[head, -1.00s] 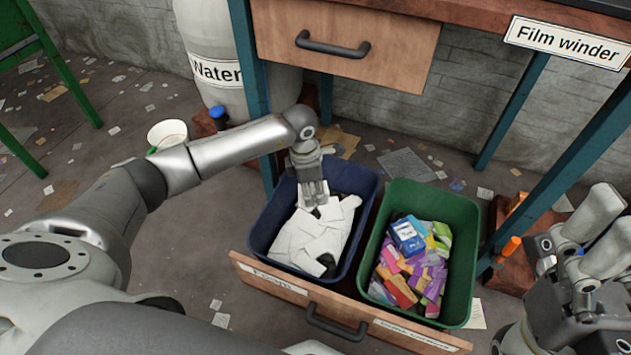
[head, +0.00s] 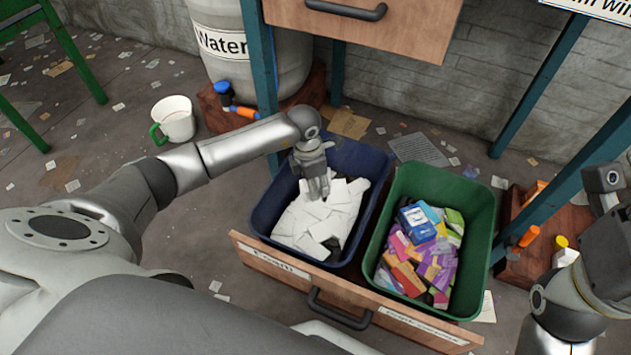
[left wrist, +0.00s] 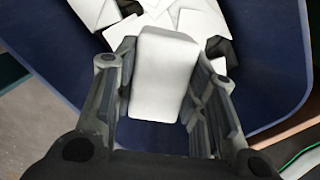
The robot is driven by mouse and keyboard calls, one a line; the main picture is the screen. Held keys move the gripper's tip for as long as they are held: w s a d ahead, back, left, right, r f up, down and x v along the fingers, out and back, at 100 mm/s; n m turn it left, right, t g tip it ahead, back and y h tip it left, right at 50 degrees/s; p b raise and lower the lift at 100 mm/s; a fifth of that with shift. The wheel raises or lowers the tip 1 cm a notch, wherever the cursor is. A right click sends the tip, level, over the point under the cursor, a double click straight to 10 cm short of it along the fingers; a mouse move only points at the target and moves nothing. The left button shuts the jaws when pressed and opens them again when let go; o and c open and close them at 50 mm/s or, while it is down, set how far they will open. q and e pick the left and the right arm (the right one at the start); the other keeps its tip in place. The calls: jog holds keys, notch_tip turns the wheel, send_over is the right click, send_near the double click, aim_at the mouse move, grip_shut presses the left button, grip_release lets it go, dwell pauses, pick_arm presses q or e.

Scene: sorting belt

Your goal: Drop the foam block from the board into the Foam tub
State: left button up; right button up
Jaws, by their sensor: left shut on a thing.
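My left gripper (head: 317,193) hangs over the blue tub (head: 257,215), pointing down at its white contents. In the left wrist view (left wrist: 163,60) its fingers are shut on a white block with rounded edges, the foam block (left wrist: 165,82). In the head view I cannot tell the block apart from the white pieces behind it. The tub holds several flat white pieces (head: 305,222) and some dark bits. A label (head: 277,264) on the drawer front before it is too blurred to read surely. My right gripper's fingers do not show; only right arm parts are at the right edge.
A green tub (head: 481,215) with colourful boxes stands right of the blue one, behind the drawer front (head: 260,256). The table's teal leg (head: 261,75) and a water barrel (head: 230,65) are beyond. A white cup (head: 178,122) is on the floor at left.

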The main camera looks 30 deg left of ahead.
pick_arm(q)
jog(key=shift+f, duration=0.25)
jog(key=o, duration=0.7)
jog(key=shift+o, duration=0.2)
notch_tip(320, 180, up, 12)
jog(key=s, duration=0.1)
jog(key=shift+a, duration=0.45)
